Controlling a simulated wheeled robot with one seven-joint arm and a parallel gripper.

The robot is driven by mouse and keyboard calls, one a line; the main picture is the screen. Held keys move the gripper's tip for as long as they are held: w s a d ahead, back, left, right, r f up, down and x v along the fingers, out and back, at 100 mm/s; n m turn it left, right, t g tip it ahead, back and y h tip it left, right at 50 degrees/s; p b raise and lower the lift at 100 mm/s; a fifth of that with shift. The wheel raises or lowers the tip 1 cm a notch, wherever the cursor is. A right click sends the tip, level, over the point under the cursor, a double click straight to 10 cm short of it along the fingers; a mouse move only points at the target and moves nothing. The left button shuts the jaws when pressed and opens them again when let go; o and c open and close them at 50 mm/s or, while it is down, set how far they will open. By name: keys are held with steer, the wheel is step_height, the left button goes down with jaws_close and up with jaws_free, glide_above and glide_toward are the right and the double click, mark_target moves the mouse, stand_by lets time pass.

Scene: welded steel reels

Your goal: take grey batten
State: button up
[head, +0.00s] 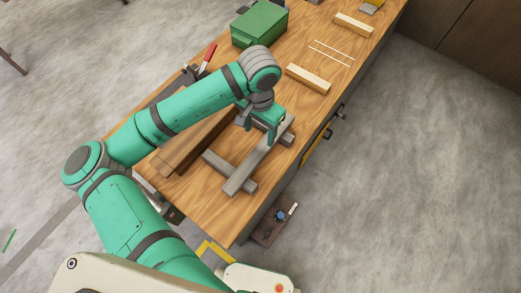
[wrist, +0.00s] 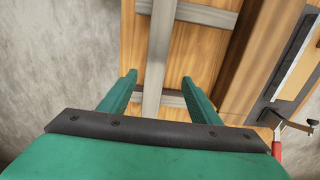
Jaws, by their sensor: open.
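The grey batten (head: 245,175) is a long, pale grey bar. It lies on two darker grey crosspieces on the wooden workbench, near the bench's front end. In the wrist view the batten (wrist: 160,45) runs up the picture between my two green fingers. My gripper (head: 273,133) is over the far half of the batten in the head view and hides part of it. In the wrist view my gripper (wrist: 158,82) is open, with a gap on each side of the batten. I cannot tell how far the fingertips are above it.
A brown beam (head: 185,150) lies left of the batten; one crosspiece (head: 216,161) shows near it. A green box (head: 262,22), a red-handled tool (head: 208,55) and a light wood block (head: 308,79) are farther back. The bench edge is close on the right.

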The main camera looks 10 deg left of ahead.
glide_above(260, 150)
steer(key=w, duration=0.1)
step_height(260, 150, down, 5)
steer(key=shift+a+r, duration=0.1)
steer(key=shift+a, duration=0.05)
steer(key=f, duration=0.2)
steer(key=s+f, duration=0.1)
steer(key=f, duration=0.1)
steer(key=shift+d, duration=0.2)
steer(key=shift+w+f, duration=0.15)
steer(key=shift+f, duration=0.4)
steer(key=c, duration=1.3)
steer(key=shift+r, duration=0.1)
